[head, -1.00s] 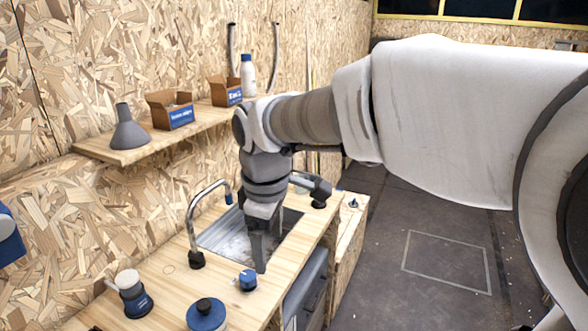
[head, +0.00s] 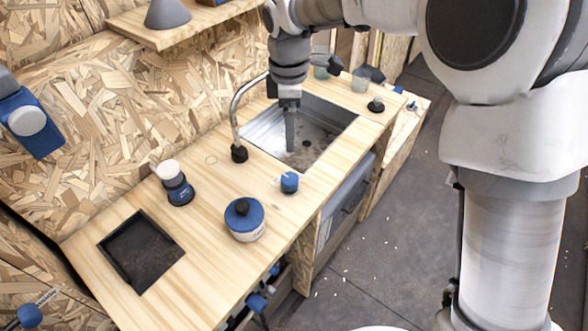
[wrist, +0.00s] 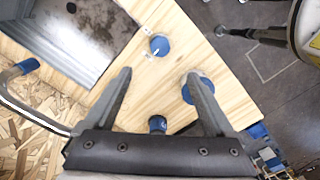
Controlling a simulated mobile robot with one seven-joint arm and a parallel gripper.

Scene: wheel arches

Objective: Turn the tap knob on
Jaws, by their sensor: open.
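The tap knob (head: 289,183) is a small blue knob with a white pointer on the wooden counter, in front of the sink (head: 325,128). It also shows in the wrist view (wrist: 159,45), beyond and between my fingertips, with nothing touching it. The grey curved tap (head: 236,115) stands at the sink's left edge; its blue spout tip shows in the wrist view (wrist: 27,65). My gripper (head: 290,135) points down and appears over the sink in the head view. In the wrist view my gripper (wrist: 158,76) is open with nothing between its fingers.
A blue-lidded jar (head: 244,220) and a blue bottle with a white cap (head: 176,184) stand on the counter near the knob. A dark square recess (head: 140,252) is at the left. A shelf (head: 160,38) hangs on the chipboard wall.

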